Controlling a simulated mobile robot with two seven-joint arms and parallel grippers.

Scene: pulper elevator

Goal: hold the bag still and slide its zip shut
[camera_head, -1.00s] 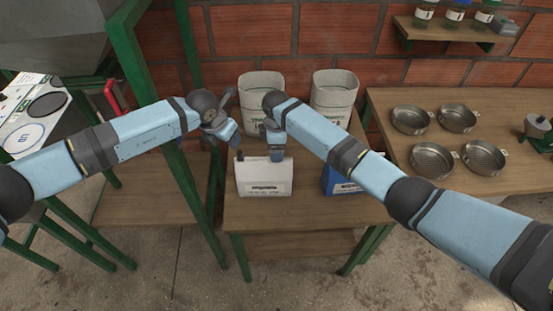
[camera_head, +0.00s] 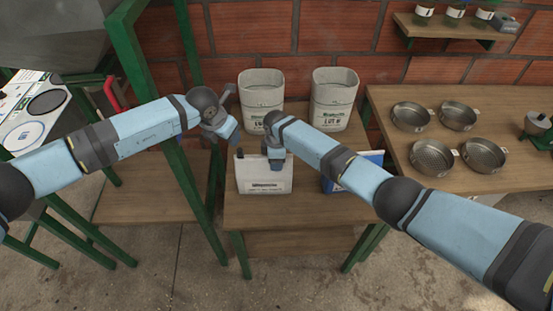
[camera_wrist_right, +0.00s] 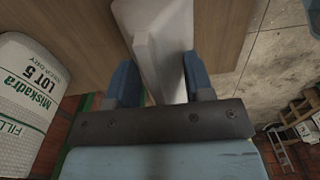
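The white bag (camera_head: 265,178) stands upright on the small wooden table, its printed label facing front. My right gripper (camera_head: 275,160) is low at the bag's top edge, right of its middle. In the right wrist view the gripper (camera_wrist_right: 161,82) has its two blue fingers apart, with the bag (camera_wrist_right: 160,40) between them. A small gap shows beside the left finger; I cannot tell whether the right one touches. My left gripper (camera_head: 235,140) is by the bag's top left corner; its fingertips are unclear. A small dark piece shows at that corner. I cannot make out the zip slider.
Two pale Lot sacks (camera_head: 261,92) (camera_head: 334,98) stand at the back of the table (camera_head: 300,213). A blue pack (camera_head: 372,158) is partly behind my right arm. A bench with several metal sieves (camera_head: 433,158) is at right. A green frame post (camera_head: 170,140) stands close at left.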

